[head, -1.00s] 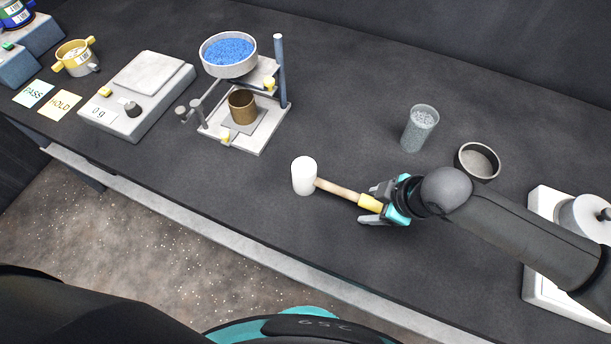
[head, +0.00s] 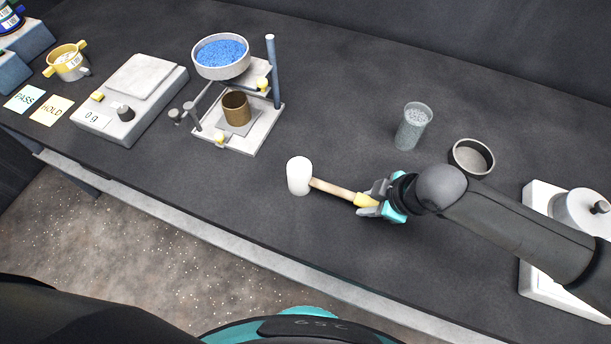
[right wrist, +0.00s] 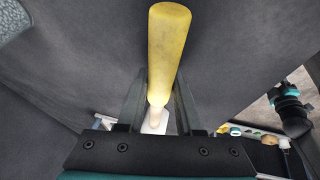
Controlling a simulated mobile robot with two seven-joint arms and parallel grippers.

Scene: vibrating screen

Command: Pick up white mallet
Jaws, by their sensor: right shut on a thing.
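The white mallet (head: 299,176) shows in the middle of the head view. Its white head is at the left, with a pale wooden handle and a yellow grip running right to my right gripper (head: 372,201). My right gripper is shut on the yellow grip, which it partly hides. In the right wrist view the yellow grip (right wrist: 168,45) passes between the two dark fingers (right wrist: 158,105), with the pale handle beyond. I cannot tell whether the mallet touches the table. My left gripper is not seen in the head view.
A mesh cup (head: 412,128) and a round dark-rimmed dish (head: 471,158) stand behind my right arm. The stand with a blue-filled sieve (head: 221,58) and the scale (head: 128,100) are at left. A white device (head: 540,285) is at right. The table's front edge is near.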

